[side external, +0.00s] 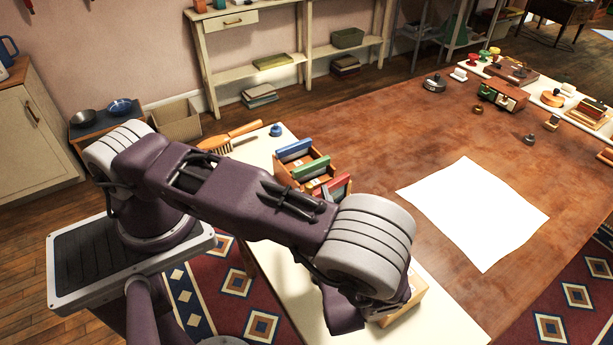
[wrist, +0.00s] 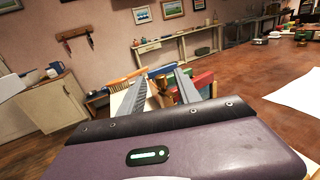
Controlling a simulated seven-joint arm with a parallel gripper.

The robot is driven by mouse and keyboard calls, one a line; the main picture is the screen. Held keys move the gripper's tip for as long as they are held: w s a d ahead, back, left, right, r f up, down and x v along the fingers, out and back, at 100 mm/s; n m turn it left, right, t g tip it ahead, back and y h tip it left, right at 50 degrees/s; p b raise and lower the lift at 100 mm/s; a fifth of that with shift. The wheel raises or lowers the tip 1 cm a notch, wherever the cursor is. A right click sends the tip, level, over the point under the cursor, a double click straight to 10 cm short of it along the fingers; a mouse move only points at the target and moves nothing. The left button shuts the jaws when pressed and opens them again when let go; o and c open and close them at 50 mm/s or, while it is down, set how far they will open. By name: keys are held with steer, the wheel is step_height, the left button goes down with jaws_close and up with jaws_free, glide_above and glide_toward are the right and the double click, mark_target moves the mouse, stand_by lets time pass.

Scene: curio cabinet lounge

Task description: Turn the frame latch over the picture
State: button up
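My gripper (wrist: 160,78) shows in the wrist view with its two grey fingers apart. A small brass-coloured piece (wrist: 162,88) shows between the fingers, possibly the latch; I cannot tell whether the fingers touch it. In the side external view my arm's large wrist joint hides the fingers. A light wooden piece (side external: 408,302) shows partly from under my wrist there, perhaps the frame; the rest of it is hidden. No picture inside a frame can be made out at the gripper.
A wooden rack with blue, green and red items (side external: 312,168) stands beside my arm on the pale board (side external: 440,318). A brush (side external: 230,137) lies behind it. A white sheet (side external: 475,212) lies on the brown table (side external: 450,135). Stamps and boxes line its far edge.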

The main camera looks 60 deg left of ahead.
mark_target(308, 184)
steer(key=shift+a+f, duration=0.2)
steer(key=shift+f, duration=0.15)
steer(key=x, duration=0.6)
steer(key=shift+w+a, duration=0.15)
steer(key=shift+a, duration=0.15)
jaws_close()
